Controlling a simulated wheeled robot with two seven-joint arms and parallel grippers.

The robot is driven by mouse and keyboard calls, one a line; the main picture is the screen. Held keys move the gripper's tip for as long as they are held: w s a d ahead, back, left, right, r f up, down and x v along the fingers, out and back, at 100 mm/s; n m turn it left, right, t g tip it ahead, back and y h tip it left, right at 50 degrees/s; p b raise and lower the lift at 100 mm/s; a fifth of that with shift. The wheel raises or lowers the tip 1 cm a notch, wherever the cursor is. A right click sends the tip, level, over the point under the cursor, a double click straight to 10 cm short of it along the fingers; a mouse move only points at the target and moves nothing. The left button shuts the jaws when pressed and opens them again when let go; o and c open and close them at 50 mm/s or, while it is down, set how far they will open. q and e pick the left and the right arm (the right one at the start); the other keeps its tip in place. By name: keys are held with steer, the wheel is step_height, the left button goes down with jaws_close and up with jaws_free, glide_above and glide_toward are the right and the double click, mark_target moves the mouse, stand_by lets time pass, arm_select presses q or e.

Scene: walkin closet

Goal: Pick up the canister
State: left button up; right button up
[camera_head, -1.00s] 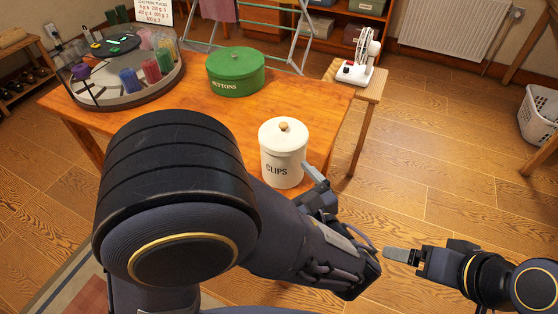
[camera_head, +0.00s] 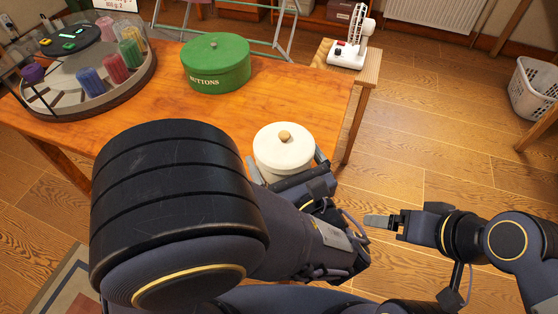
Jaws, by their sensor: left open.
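The canister (camera_head: 283,150) is white with a round lid and a wooden knob. It stands upright near the table's front right edge; its lower front is hidden behind my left gripper. My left gripper (camera_head: 286,165) is open, with one finger at the canister's left side and the other at its right side. I cannot tell whether either finger touches it. My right gripper (camera_head: 377,221) is at the right, over the floor and away from the canister; its finger gap does not show.
A green tin marked BUTTONS (camera_head: 216,64) stands behind the canister on the wooden table (camera_head: 150,122). A round tray (camera_head: 122,98) with coloured cups is at the left. A white fan (camera_head: 352,45) stands on a stool.

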arm_select(q)
steer(key=shift+s+d+r, duration=0.1)
steer(key=shift+s+d, duration=0.05)
steer(key=shift+s, duration=0.15)
steer(key=shift+c, duration=0.4)
steer(key=shift+w, duration=0.1)
steer(key=c, duration=0.7)
